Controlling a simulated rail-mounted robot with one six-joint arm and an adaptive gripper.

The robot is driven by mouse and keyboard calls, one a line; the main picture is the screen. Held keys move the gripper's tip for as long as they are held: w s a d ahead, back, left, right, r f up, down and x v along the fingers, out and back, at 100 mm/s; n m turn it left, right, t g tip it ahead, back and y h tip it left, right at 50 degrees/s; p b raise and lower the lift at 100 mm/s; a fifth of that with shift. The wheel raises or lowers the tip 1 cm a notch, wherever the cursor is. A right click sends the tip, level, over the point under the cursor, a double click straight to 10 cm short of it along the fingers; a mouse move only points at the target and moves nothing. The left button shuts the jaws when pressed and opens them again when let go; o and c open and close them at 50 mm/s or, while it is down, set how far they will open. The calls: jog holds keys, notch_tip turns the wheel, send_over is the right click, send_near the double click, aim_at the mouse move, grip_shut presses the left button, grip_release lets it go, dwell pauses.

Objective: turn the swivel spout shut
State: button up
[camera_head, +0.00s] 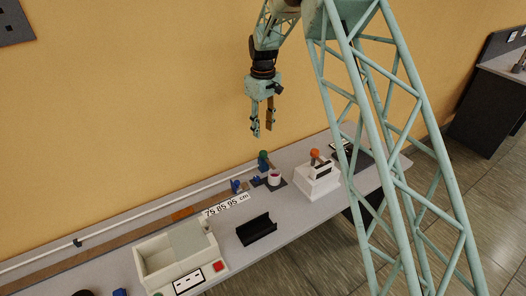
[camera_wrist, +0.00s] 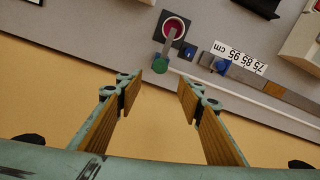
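The swivel spout (camera_wrist: 169,48) is a grey bar with a green round knob (camera_wrist: 160,65) at one end. In the wrist view its other end lies over a white cup (camera_wrist: 165,20) with dark pink contents. In the head view the green knob (camera_head: 263,155) stands near the wall behind the cup (camera_head: 274,178); the bar is too small to make out. My gripper (camera_head: 263,132) hangs above the bench, pointing down, open and empty. In the wrist view its wooden-faced fingers (camera_wrist: 159,86) are spread wide, with the knob beyond their tips and nothing between them.
A blue knob (camera_wrist: 221,65) and a "75 85 95 cm" scale (camera_head: 226,204) sit beside the cup. A white box with an orange-topped lever (camera_head: 316,180), a black holder (camera_head: 257,230) and a cream tray (camera_head: 152,262) stand on the bench. A pale rail runs along the wall.

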aim_at(263, 152)
notch_tip(263, 152, down, 12)
jog(key=shift+f, duration=0.25)
dwell(0.5)
jog(key=shift+c, duration=0.2)
jog(key=c, duration=1.1)
